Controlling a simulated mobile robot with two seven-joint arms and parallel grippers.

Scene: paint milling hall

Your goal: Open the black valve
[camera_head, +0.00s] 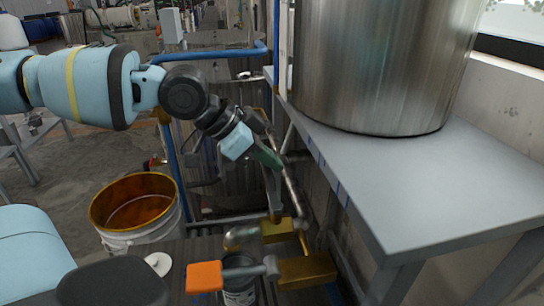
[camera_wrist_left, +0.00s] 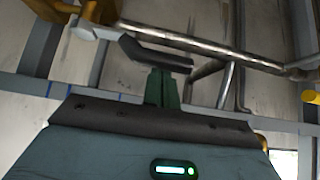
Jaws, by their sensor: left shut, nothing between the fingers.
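The black valve handle (camera_wrist_left: 155,55) shows in the left wrist view as a dark bent grip on a pale grey lever (camera_wrist_left: 95,31), in front of metal pipes. My left gripper (camera_wrist_left: 164,84) is shut and empty, its green fingers together. The fingertips are right at the underside of the black grip in that view; I cannot tell whether they touch it. In the head view my left gripper (camera_head: 268,158) reaches down beside the pipework, left of the grey table. There the black handle cannot be clearly made out behind the gripper. My right gripper is not in view.
A large steel vat (camera_head: 380,65) stands on the grey table (camera_head: 430,185) at right. An orange-handled valve (camera_head: 205,276) sits low in front. A bucket with an amber inside (camera_head: 135,240) stands at left. Blue pipe (camera_head: 215,54) and brass fittings (camera_head: 305,268) crowd the arm.

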